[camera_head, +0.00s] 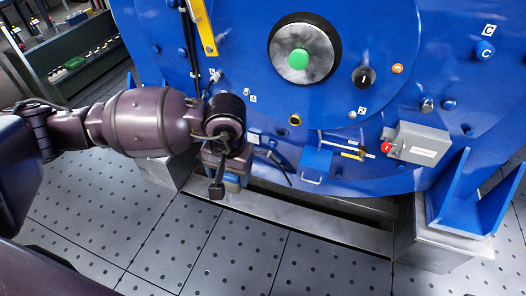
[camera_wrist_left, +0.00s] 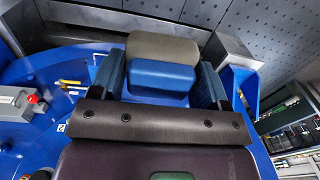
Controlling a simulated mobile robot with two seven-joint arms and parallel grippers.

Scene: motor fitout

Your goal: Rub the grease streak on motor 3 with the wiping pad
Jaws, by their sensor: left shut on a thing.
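A large blue motor housing (camera_head: 230,35) fills the upper middle and right of the head view. Its blue face also shows in the left wrist view (camera_wrist_left: 60,80). My left gripper (camera_head: 228,168) is low in front of the housing's left part. In the left wrist view my left gripper (camera_wrist_left: 162,78) is shut on the wiping pad (camera_wrist_left: 164,48), a block with a blue part and a grey-beige part between the two fingers. I cannot tell whether the pad touches the motor. I cannot make out the grease streak or a motor number. My right gripper is not in view.
A grey box with a red button (camera_head: 420,145) sticks out at the right. A yellow bar (camera_head: 204,28) stands above my arm. The dotted floor (camera_head: 240,255) in front is clear.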

